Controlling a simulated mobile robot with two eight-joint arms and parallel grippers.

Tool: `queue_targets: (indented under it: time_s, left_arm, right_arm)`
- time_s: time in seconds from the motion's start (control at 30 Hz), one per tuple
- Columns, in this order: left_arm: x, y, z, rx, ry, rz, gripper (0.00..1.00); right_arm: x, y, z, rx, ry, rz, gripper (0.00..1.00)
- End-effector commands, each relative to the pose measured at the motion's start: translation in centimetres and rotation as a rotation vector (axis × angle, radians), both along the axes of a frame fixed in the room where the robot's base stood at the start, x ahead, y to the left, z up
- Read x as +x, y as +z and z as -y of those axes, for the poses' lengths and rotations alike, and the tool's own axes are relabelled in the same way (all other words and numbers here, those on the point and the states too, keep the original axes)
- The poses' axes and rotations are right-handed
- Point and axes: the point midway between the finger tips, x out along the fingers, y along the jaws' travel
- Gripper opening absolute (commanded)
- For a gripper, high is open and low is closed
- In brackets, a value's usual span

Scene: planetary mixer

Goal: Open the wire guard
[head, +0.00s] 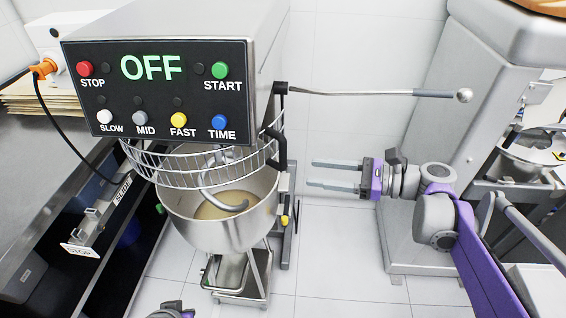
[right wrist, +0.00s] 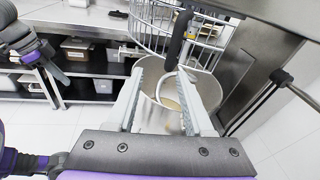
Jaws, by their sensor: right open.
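The wire guard (head: 200,172) is a curved metal grille at the rim of the mixer bowl (head: 215,228), under the control panel. It appears lowered. Its black handle (head: 281,150) stands at the right side; in the right wrist view the handle (right wrist: 180,38) shows just beyond my fingertips, in front of the guard (right wrist: 150,22). My right gripper (head: 310,174) is open and empty, to the right of the handle and apart from it, with fingers pointing left. A bit of my left arm shows at the bottom edge of the head view; its jaws are not clear.
The mixer's panel (head: 160,90) reads OFF. A long lever (head: 370,92) with a ball end reaches right above my right gripper. A steel counter (head: 45,180) stands left, a grey cabinet (head: 425,120) right. Floor between mixer and cabinet is open.

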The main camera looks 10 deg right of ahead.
Motion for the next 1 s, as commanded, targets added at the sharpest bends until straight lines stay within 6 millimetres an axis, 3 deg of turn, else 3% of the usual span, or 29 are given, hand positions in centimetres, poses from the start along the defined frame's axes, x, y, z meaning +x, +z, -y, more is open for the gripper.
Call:
queue_targets:
  time_s: [0.1, 0.23, 0.7, 1.0]
  left_arm:
    - [-0.2, -0.8, 0.0, 0.000, 0.000, -0.003, 0.00]
    - [-0.2, -0.8, 0.0, 0.000, 0.000, -0.003, 0.00]
    - [0.0, -0.1, 0.0, 0.000, 0.000, 0.000, 0.00]
    - [0.0, 0.1, 0.0, 0.000, 0.000, 0.000, 0.00]
  right_arm:
    - [1.1, 1.2, 1.7, 0.135, -0.013, -0.042, 0.52]
    - [1.5, 2.0, 1.7, 0.184, -0.011, -0.056, 0.52]
    - [4.7, 2.1, -5.7, 0.182, -0.009, -0.054, 0.52]
    - [5.7, 2.0, -7.7, 0.180, -0.013, -0.054, 0.52]
